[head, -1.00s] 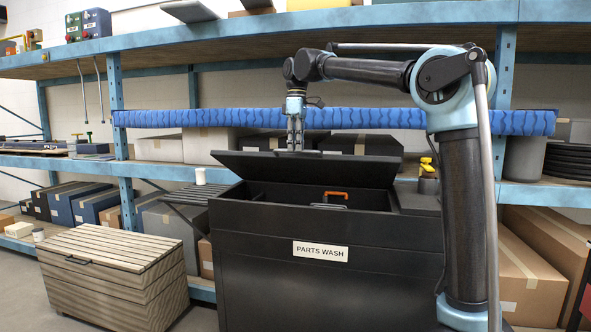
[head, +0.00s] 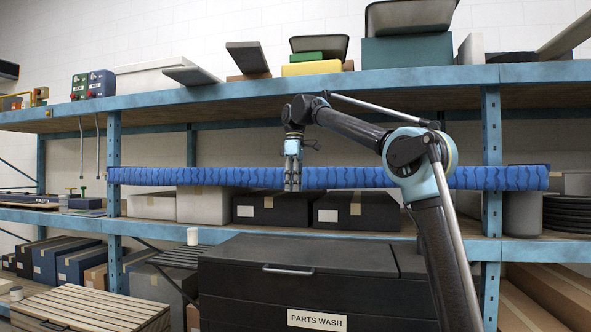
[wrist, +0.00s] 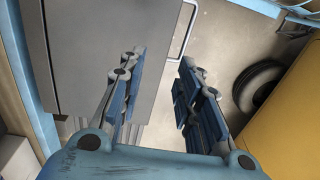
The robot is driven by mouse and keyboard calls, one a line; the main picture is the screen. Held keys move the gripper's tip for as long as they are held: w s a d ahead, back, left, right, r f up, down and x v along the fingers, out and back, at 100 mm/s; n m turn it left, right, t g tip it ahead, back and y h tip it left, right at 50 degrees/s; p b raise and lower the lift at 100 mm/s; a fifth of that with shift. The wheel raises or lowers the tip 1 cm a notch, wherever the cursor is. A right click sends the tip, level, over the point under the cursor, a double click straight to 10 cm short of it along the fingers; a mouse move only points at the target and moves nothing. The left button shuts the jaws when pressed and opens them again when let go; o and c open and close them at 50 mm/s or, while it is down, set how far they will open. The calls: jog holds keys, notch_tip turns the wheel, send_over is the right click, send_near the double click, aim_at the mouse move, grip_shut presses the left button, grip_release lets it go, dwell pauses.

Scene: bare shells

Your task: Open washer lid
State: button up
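The black parts washer (head: 320,318) stands in front of me with a "PARTS WASH" label on its front. Its lid (head: 330,254) lies flat, down over the tub, and the inside is hidden. A metal bar handle (head: 288,270) runs along the lid's front edge. My gripper (head: 292,184) points down above the rear of the lid, apart from it. In the wrist view my gripper (wrist: 160,85) has its fingers spread with nothing between them. A flat grey panel, apparently the lid (wrist: 95,60), and the handle (wrist: 185,32) show beyond the fingers.
A blue shelf rack (head: 300,86) stands behind the washer, with black boxes (head: 350,210) on its middle shelf. A slatted wooden chest (head: 95,305) is at lower left. The wrist view shows a tyre (wrist: 257,88) on the floor and something yellow (wrist: 290,110).

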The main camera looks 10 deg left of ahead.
notch_tip(320, 180, up, 9)
jog(key=w, duration=0.1)
jog(key=shift+d, duration=0.15)
dwell(0.3)
jog(key=shift+w+r, duration=0.1)
dwell(0.4)
